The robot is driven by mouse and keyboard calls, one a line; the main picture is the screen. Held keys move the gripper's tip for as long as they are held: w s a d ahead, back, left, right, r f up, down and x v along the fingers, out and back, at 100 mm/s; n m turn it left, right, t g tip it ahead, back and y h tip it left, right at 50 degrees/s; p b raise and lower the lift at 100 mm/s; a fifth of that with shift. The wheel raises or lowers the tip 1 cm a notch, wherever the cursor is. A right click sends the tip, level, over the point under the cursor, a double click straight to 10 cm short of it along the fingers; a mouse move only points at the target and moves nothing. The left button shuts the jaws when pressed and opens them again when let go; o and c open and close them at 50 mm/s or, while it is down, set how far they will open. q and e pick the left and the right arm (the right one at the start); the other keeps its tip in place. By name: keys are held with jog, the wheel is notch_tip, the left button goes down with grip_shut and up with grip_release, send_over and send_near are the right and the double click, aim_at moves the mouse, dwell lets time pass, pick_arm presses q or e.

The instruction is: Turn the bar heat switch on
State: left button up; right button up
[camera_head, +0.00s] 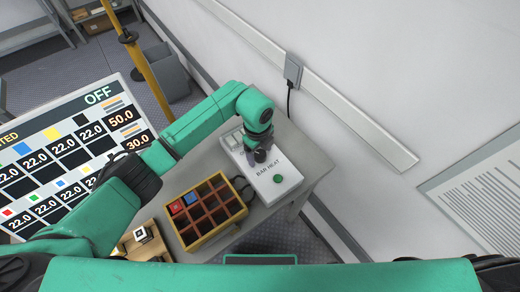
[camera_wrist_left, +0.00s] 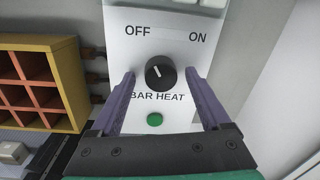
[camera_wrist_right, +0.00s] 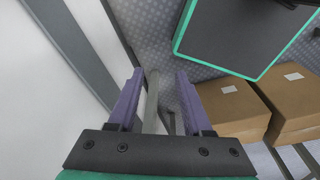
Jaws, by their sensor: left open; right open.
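The white bar heat box (camera_head: 287,168) stands on the grey table in the head view, with BAR HEAT lettering and a green round button or lamp (camera_head: 278,179). In the left wrist view the black round knob (camera_wrist_left: 161,74) sits below the OFF and ON labels. Its white mark points up and slightly left, toward OFF. My left gripper (camera_wrist_left: 161,76) is open, with one finger on each side of the knob and visible gaps between. In the head view my left gripper (camera_head: 261,150) hides the knob. My right gripper (camera_wrist_right: 160,76) is open and empty, away from the box.
A yellow-sided crate (camera_head: 207,243) with compartments, holding a red and a blue item, stands beside the box. A large screen (camera_head: 66,150) on the left shows OFF and numbers. Cardboard boxes (camera_wrist_right: 233,108) appear in the right wrist view. The wall (camera_head: 400,70) is close behind the table.

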pick_arm(q)
jog(key=shift+c, duration=0.2)
jog(key=c, duration=0.6)
grip_shut()
pick_arm(e)
jog(key=shift+s+f, duration=0.2)
jog(key=shift+s, duration=0.6)
